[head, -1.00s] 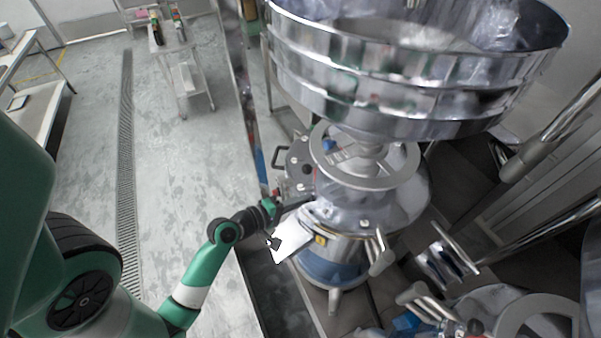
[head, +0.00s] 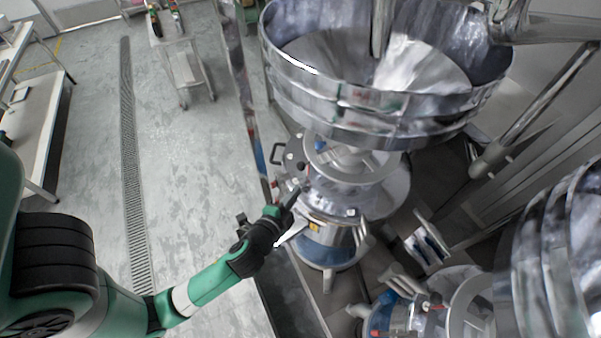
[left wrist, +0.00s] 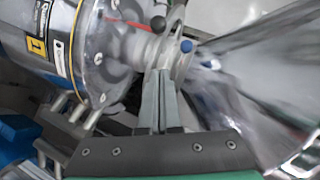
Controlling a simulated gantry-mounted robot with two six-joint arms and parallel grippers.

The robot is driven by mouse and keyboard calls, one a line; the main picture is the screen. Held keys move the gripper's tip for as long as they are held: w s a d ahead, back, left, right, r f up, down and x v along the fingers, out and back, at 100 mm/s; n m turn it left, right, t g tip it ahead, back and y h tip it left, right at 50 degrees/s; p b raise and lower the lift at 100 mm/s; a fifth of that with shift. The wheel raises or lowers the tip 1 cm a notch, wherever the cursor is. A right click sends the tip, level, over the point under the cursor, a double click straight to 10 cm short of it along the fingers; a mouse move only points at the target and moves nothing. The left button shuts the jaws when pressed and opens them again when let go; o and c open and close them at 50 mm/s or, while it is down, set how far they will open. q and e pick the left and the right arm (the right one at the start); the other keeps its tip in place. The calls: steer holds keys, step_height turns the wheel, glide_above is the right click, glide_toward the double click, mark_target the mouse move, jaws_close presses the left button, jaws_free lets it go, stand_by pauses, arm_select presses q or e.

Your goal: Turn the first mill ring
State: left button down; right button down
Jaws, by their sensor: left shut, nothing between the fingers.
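The first mill stands at the centre of the head view, a shiny metal machine with a wide hopper (head: 390,108) on top. Its grey ring (head: 348,172) sits below the hopper, above the rounded metal body (head: 330,233). My left gripper (head: 296,194) is shut and empty at the left side of the mill, close to the ring's edge. My right gripper is not in view.
A second mill with a hopper (head: 570,250) and ring (head: 470,308) stands at the lower right. A metal pipe (head: 540,100) runs at the right. The floor (head: 190,180) at the left is open, with a drain grate (head: 130,170) and a trolley (head: 185,70).

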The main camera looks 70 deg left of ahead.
mark_target(301, 168)
arm_select(q)
steer(key=w+a+f+p, duration=0.1)
steer(key=w+a+f, duration=0.3)
steer(key=a, duration=0.4)
steer(key=shift+w, duration=0.65)
steer(key=shift+s+a+f, duration=0.1)
steer(key=shift+a+f, duration=0.1)
steer(key=shift+a, duration=0.85)
steer(key=shift+d, duration=0.15)
